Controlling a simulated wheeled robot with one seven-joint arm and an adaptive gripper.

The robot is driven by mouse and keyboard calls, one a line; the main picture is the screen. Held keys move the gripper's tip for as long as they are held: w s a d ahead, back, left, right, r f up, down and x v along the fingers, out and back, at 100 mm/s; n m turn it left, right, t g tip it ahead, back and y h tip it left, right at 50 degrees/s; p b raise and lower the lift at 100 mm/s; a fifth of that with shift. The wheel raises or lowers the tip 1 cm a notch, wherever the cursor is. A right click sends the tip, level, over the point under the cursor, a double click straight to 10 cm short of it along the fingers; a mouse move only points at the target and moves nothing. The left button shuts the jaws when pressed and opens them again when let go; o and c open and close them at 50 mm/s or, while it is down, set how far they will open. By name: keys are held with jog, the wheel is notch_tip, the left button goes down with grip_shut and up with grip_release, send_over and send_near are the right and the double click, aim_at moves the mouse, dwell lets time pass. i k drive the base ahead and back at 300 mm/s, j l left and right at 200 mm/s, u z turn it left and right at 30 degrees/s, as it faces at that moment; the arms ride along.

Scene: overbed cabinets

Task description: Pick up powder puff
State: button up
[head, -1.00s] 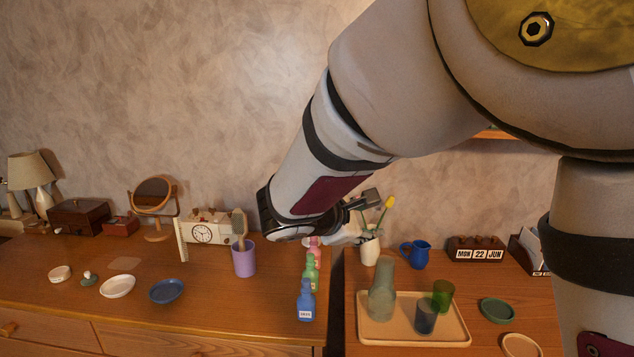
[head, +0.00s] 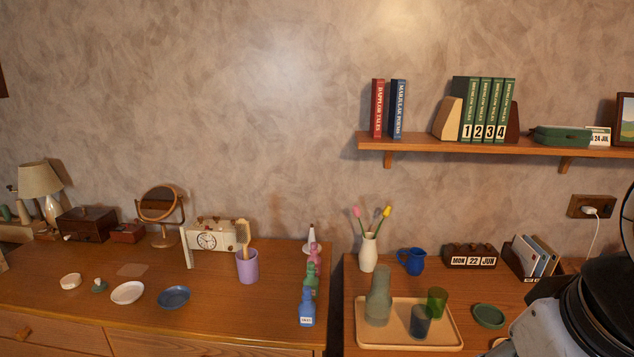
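No thing here is plainly marked as the powder puff. On the left dresser, a small grey-green item with a rounded top (head: 99,285) lies between a round white item (head: 70,281) and a white oval dish (head: 127,292). It may be the puff, but it is too small to be sure. The group lies apart on bare wood, unobstructed. My arm shows only at the lower right edge, far from this group. My gripper is not in view.
Several small bottles line the dresser's right end. A gap separates it from the right surface, which holds a tray (head: 378,338). A shelf (head: 480,146) hangs above.

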aim_at(100, 285)
jog(key=u, duration=0.45)
jog(key=j+u, duration=0.15)
jog(key=u, duration=0.75)
jog(key=i+z, duration=0.3)
jog(key=i, duration=0.2)
jog(key=i+j+z, duration=0.25)
jog(key=i, duration=0.25)
jog(key=i+j+z, duration=0.3)
jog(key=j, duration=0.45)
jog(key=j+z, duration=0.3)
jog(key=j, duration=0.5)
jog(key=i+j+z, duration=0.15)
jog(key=j+z, duration=0.15)
jog(key=j, duration=0.5)
